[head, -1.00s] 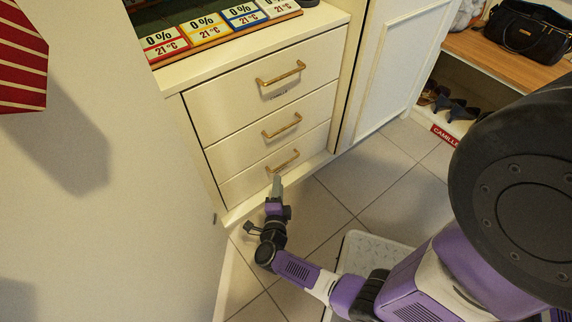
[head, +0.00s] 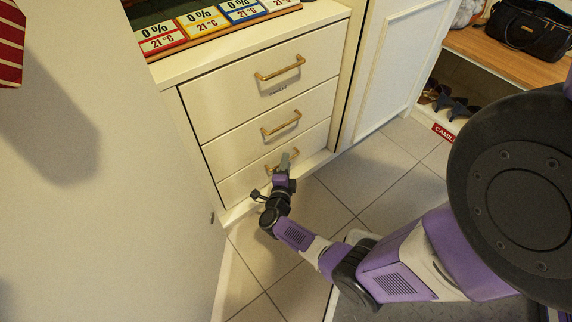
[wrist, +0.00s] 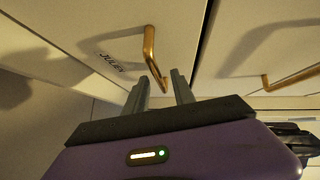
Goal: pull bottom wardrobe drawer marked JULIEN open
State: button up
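The bottom drawer (head: 236,186) of the cream wardrobe unit is closed, flush with the drawers above. It has a brass bar handle (head: 293,154), partly hidden behind my gripper in the head view. In the wrist view the JULIEN label (wrist: 112,62) is on the drawer front beside the brass handle (wrist: 150,58). My gripper (wrist: 162,88) is open, its two grey fingers apart and the near end of the handle just beyond and between their tips. I cannot tell whether they touch it. In the head view my gripper (head: 284,164) is at the drawer's front.
Two more closed drawers with brass handles, the middle one (head: 226,147) and the top one (head: 220,100), are above. A white wall (head: 130,220) stands close on the left. Tiled floor (head: 350,185) lies clear in front; shoes (head: 450,102) are in a cubby at right.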

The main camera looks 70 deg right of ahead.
grip_shut()
dwell(1.4)
